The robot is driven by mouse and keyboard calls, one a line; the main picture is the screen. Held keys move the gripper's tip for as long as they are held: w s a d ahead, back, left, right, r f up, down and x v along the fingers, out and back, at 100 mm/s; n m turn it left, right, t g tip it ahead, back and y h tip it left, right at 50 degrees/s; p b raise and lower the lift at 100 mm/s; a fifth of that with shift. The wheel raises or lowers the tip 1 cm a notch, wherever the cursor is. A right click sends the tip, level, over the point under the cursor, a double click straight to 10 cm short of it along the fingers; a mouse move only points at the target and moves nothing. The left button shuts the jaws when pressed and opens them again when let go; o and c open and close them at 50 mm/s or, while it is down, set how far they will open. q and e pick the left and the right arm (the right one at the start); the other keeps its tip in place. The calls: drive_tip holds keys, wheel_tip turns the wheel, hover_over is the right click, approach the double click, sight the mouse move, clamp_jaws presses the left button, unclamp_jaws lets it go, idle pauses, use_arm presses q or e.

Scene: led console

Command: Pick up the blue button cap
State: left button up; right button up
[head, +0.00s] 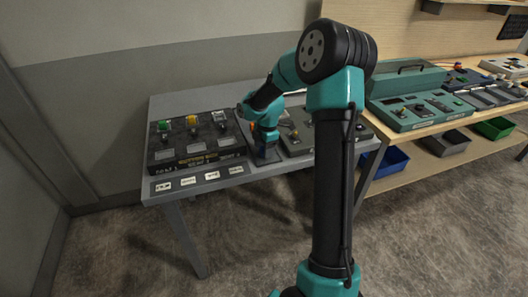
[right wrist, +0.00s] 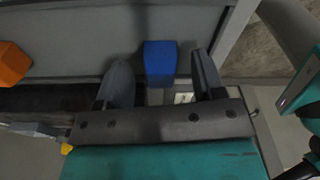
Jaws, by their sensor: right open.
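The blue button cap (right wrist: 160,58) shows in the right wrist view, just ahead of and between the two open fingers of my right gripper (right wrist: 163,78). There is space on both sides of it, and I see no finger touching it. In the head view my right gripper (head: 265,156) is low over the table, right of the button console. The blue cap cannot be made out there, behind or under my gripper. My left gripper is not in view.
An orange cap (right wrist: 12,63) lies left of the blue one. Another console (head: 297,140) stands right of my gripper. White labels (head: 188,181) line the table's front edge.

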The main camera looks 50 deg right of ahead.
sight(263, 147)
drive_tip(key=c, duration=1)
drive_tip(key=shift+r, duration=1.75)
drive_tip(key=s+a+r, duration=0.1)
drive_tip(key=s+a, duration=0.9)
drive_tip(key=a, duration=0.2)
drive_tip(key=shift+s+r, duration=0.25)
drive_tip(key=shift+s, duration=0.05)
drive_tip(key=shift+w, duration=0.1)
